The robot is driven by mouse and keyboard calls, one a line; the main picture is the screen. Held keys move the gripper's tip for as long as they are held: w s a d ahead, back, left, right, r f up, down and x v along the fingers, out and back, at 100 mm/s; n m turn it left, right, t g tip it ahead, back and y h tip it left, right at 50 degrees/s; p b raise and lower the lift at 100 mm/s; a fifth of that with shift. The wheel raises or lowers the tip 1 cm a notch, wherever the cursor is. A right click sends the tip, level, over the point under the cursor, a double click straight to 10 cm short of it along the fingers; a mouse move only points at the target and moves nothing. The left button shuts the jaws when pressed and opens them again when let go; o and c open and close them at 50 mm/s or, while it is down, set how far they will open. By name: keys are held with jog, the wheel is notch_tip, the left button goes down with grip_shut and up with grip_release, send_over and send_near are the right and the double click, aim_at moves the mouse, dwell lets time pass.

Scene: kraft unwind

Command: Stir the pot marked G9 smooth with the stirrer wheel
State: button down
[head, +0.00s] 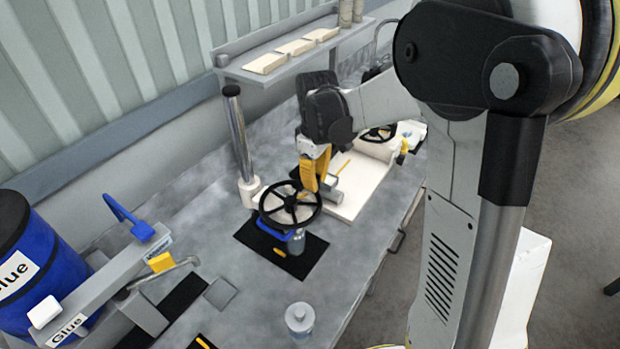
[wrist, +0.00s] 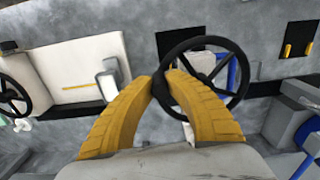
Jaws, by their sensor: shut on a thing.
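A black spoked stirrer wheel (head: 271,212) sits above a black mat (head: 305,262) on the grey bench; it also shows in the wrist view (wrist: 232,47). Under it are a blue bracket (head: 268,229) and a small grey cylinder (head: 296,243), perhaps the pot. I cannot read a G9 mark anywhere. My gripper (head: 315,188) reaches down at the wheel's far right edge. In the wrist view its yellow fingertips (wrist: 161,84) meet on the near left part of the wheel's rim, shut on it. The pot's inside is hidden.
A second black wheel (head: 378,133) stands by a white board (head: 349,204) behind. A blue glue drum (head: 32,262) stands left. A lidded jar (head: 299,318) is near the front edge.

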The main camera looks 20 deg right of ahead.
aim_at(315, 215)
jog(key=s+m, duration=0.1)
jog(key=m, duration=0.1)
jog(key=s+m, duration=0.1)
jog(key=shift+s+m, duration=0.25)
jog(key=shift+m, duration=0.15)
jog(key=s+m, duration=0.1)
jog(key=m, duration=0.1)
jog(key=shift+s+a+m+b, duration=0.25)
jog(key=shift+s+m+b, duration=0.1)
jog(key=shift+m+b, duration=0.05)
jog(key=s+m, duration=0.1)
jog(key=s+a+m, duration=0.1)
jog(key=m, duration=0.1)
jog(key=shift+s+a+m, duration=0.35)
jog(key=shift+a+m, duration=0.1)
jog(key=shift+m, duration=0.45)
jog(key=shift+s+a+m, duration=0.3)
jog(key=shift+a+m, duration=0.1)
jog(key=shift+m, duration=0.5)
jog(key=c, duration=1.3)
grip_release()
jog(key=shift+r, duration=0.1)
